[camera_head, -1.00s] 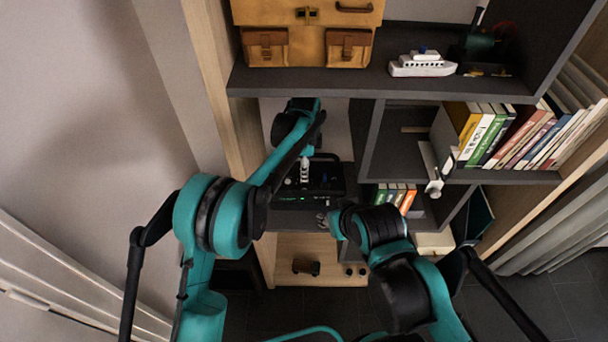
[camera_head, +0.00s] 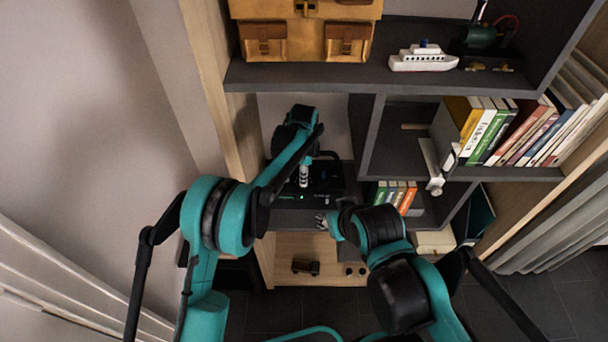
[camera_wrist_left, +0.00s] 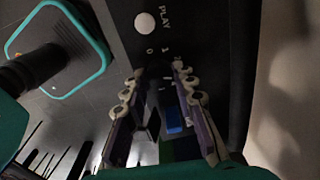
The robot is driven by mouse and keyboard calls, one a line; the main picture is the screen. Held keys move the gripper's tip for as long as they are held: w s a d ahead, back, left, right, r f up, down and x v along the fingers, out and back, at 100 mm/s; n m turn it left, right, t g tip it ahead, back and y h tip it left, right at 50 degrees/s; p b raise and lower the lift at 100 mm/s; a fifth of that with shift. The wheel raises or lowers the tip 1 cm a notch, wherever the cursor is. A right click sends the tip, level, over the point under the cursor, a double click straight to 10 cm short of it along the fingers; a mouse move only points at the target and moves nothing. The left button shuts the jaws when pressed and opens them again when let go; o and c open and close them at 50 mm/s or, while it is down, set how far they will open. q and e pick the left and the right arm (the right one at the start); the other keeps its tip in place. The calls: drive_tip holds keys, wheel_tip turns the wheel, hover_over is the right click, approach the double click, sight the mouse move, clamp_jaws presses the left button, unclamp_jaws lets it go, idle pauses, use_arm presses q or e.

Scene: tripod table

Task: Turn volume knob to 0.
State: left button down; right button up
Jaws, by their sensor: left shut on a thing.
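A black device with a small green light (camera_head: 322,178) sits on the dark shelf in the head view. My left gripper (camera_head: 304,178) reaches down onto its top from above. In the left wrist view, my left gripper's two fingers (camera_wrist_left: 158,76) point at the device panel, which carries a white button (camera_wrist_left: 145,23), the word PLAY and the digits 0 and 1. The fingers are shut on the volume knob, which is mostly hidden between them, so its pointing direction cannot be read. My right gripper (camera_head: 323,221) is small at the shelf's front edge; its jaw state is unclear.
Upright shelf panels stand close on both sides of the device. Several books (camera_head: 397,195) stand to its right. Above are a tan bag (camera_head: 304,30) and a white toy ship (camera_head: 423,59). A toy truck (camera_head: 305,266) lies on the lower shelf.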

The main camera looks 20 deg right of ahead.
use_arm(q)
drive_tip(key=shift+n, duration=0.3)
drive_tip(key=n, duration=0.6)
drive_tip(key=shift+p, duration=0.4)
drive_tip(key=n, duration=0.3)
drive_tip(key=shift+n, duration=0.4)
drive_tip(key=n, duration=0.3)
drive_tip(key=shift+w+n+y, duration=0.1)
drive_tip(key=shift+n+y, duration=0.2)
drive_tip(key=n, duration=0.5)
drive_tip(key=shift+p, duration=0.35)
drive_tip(key=n, duration=0.4)
drive_tip(key=shift+n, duration=0.6)
